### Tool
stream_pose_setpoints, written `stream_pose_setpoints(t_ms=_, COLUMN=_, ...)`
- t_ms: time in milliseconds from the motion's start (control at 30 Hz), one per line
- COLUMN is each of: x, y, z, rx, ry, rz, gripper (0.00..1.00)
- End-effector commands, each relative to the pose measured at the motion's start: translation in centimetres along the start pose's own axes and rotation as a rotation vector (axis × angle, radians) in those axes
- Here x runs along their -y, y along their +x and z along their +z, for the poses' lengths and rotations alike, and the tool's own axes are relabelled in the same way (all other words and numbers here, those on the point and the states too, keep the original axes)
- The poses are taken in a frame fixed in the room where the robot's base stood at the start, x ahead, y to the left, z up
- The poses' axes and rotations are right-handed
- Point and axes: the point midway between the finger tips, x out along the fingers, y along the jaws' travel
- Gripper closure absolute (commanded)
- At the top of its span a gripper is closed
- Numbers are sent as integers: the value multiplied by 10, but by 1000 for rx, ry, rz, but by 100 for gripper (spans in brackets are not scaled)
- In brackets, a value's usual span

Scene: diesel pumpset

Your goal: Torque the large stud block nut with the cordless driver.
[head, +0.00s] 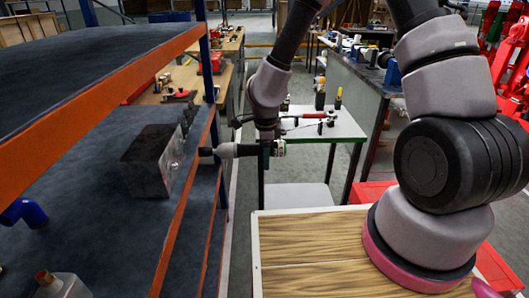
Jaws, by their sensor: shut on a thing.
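The stud block (147,160) is a dark box on the grey shelf at the left. A small light fitting, which looks like the large nut (174,166), is on its right-hand face. The cordless driver (228,150) is dark with a light-grey rear part and lies roughly level, its nose pointing left at the block. My gripper (265,152) is shut on the driver, at the shelf's right edge. The driver's nose end is close to the block's nut side, with a small gap seen in the picture. I cannot tell the true depth between them.
The orange-edged upper shelf (110,88) and a blue upright (207,60) stand close to the driver. A blue pipe elbow (24,213) and a bottle (60,285) are on the lower shelf. A small white-topped table (340,128) with tools stands behind my gripper.

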Motion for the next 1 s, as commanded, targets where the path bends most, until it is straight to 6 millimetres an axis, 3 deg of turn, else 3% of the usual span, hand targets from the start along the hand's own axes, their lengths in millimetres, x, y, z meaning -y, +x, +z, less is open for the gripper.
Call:
stream_pose_setpoints(t_ms=500, x=-2, y=-1, z=-1, rx=8, ry=33, rz=-2, gripper=100)
stream_pose_setpoints(t_ms=1000, x=-1, y=-1, z=38, rx=10, ry=32, rz=-1, gripper=100)
